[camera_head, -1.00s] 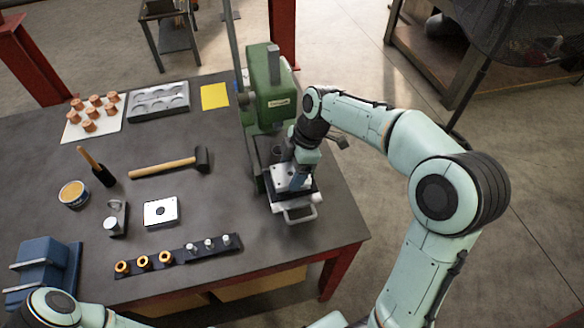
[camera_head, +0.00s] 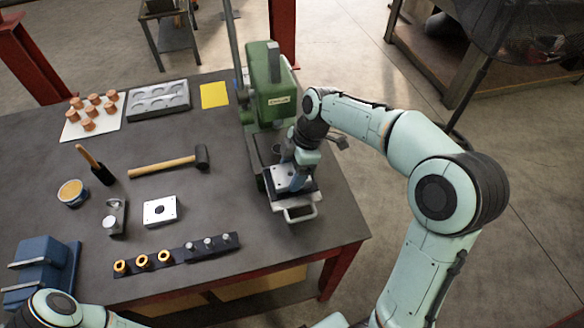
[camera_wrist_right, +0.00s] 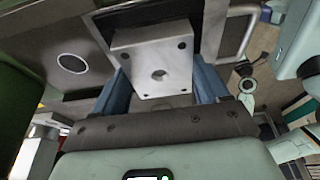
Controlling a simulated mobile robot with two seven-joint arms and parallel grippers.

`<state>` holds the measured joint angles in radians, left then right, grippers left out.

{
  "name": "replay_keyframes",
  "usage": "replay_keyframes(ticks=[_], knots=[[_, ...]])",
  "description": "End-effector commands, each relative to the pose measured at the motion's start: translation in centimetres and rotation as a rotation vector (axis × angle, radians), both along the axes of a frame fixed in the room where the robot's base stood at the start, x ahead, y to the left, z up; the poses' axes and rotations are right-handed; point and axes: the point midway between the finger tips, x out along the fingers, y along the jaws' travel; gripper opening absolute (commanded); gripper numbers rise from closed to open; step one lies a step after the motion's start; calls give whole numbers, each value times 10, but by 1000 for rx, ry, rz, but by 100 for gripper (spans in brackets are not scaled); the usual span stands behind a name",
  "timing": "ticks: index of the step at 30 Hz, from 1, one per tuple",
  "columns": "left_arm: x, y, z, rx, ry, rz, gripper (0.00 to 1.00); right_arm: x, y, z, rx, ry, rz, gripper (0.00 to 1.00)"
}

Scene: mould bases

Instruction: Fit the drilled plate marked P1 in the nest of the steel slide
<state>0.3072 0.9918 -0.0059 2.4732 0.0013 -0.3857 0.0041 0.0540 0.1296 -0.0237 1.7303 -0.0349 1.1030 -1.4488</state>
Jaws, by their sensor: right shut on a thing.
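My right gripper (camera_wrist_right: 160,88) is shut on a pale drilled plate (camera_wrist_right: 158,60) with a large centre hole and small corner holes. In the head view the plate (camera_head: 281,180) is over the steel slide (camera_head: 301,213) at the foot of the green press, partly behind the gripper. I cannot tell whether it is seated in the nest, which the plate and gripper hide. No P1 mark is readable. My left gripper is not in view; only part of that arm shows at the lower left.
The green press (camera_head: 270,90) stands directly behind the slide. A hammer (camera_head: 165,166), a dark strip with bushings and pins (camera_head: 205,253), a blue vise (camera_head: 40,265), a grey tray (camera_head: 160,112) and a yellow sheet (camera_head: 214,95) are on the table (camera_head: 235,195).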

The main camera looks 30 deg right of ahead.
Motion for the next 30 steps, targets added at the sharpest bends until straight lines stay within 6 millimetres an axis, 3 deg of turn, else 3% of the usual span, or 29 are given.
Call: replay_keyframes(ticks=[14, 15, 16, 25, 30], knots=[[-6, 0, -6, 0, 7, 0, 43, 0, 0, -8, 1, -2, -1, 28], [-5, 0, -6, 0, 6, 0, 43, 0, 0, -8, 1, -2, -1, 87], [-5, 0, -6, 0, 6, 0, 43, 0, 0, -8, 1, -1, 0, 97], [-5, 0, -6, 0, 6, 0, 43, -1, -1, -7, 0, 3, 1, 100], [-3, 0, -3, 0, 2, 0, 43, -1, -7, 14, -1, -3, -1, 100]])
